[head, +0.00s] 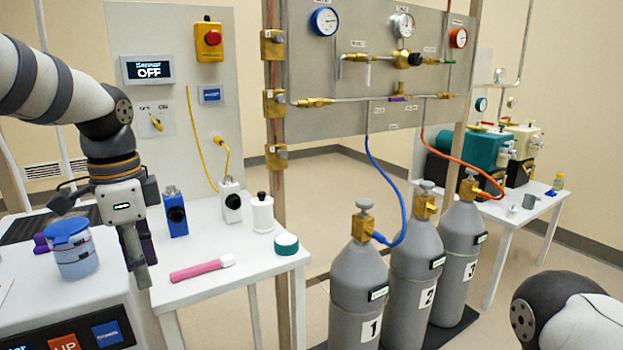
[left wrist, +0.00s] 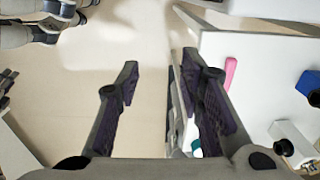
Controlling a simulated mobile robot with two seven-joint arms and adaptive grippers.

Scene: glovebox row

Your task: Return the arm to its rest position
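My left gripper (head: 138,260) hangs pointing down at the left, in front of the white table's left edge and beside a blue-lidded jar. In the left wrist view its two fingers (left wrist: 160,85) stand well apart with only floor and a table edge between them, so it is open and empty. My left arm (head: 60,88) reaches in from the upper left, bent down at the wrist. At the lower right a white and black part of my right arm (head: 570,310) shows. My right gripper is out of view.
The white table (head: 215,285) holds a pink tube (head: 200,269), a blue box (head: 176,213), a white bottle (head: 262,213) and a teal-lidded item (head: 286,244). The blue-lidded jar (head: 73,262) stands close to my left gripper. Grey cylinders (head: 358,285) with hoses stand at center right.

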